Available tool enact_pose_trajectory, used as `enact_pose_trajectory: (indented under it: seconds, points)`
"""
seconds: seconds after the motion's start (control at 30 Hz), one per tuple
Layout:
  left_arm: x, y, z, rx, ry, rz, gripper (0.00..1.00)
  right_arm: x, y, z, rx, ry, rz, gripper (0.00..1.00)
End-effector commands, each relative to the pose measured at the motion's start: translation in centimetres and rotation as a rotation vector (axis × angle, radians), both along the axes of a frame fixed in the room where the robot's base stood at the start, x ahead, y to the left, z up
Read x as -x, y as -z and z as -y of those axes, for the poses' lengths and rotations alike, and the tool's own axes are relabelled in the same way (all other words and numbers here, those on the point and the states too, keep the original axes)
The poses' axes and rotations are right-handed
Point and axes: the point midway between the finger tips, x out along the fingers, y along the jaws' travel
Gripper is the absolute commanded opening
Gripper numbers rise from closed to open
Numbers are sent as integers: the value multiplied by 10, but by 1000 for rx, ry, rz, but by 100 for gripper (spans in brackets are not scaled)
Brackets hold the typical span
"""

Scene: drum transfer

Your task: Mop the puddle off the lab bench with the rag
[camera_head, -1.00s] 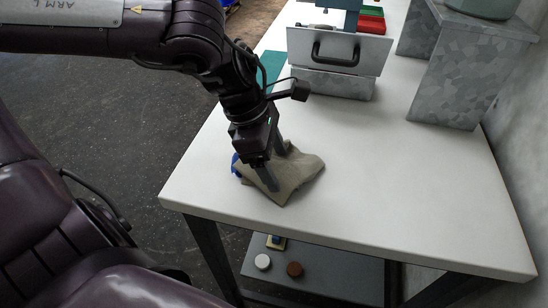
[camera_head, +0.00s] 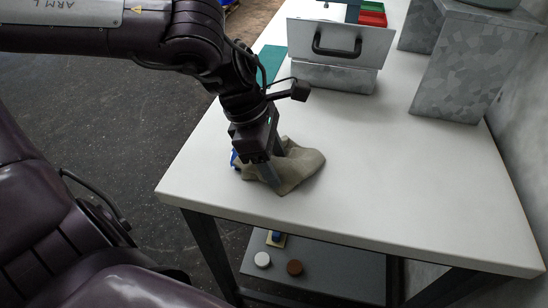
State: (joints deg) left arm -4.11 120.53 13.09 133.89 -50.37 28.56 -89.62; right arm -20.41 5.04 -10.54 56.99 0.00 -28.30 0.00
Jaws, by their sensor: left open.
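The rag (camera_head: 300,166) is a crumpled olive-beige cloth lying on the white lab bench (camera_head: 400,190), near its front left corner. My left gripper (camera_head: 271,172) points down at the rag from above, its fingers apart and at or just over the cloth. I cannot tell whether the fingertips touch it. A small blue thing (camera_head: 233,158) shows at the rag's left edge, mostly hidden. No puddle can be made out on the bench; the rag and gripper cover part of the surface. My right gripper is not in view.
A grey metal box with a black-handled panel (camera_head: 340,42) stands at the back of the bench, with red trays (camera_head: 373,14) behind it. A speckled metal stand (camera_head: 470,70) is at the back right. The bench's middle and right front are clear. A lower shelf (camera_head: 330,272) holds small round items.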

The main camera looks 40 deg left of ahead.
Motion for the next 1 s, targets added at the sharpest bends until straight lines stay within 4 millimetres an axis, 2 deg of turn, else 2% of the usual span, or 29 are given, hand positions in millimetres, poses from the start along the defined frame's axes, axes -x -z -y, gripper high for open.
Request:
enact_pose_trajectory:
  seconds: [0.07,0.73,1.0]
  points:
    - [0,1,0,0,0,-2,49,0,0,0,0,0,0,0]
    - [1,1,0,0,0,-2,1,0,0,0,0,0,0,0]
    - [1,2,0,1,0,-3,0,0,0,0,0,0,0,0]
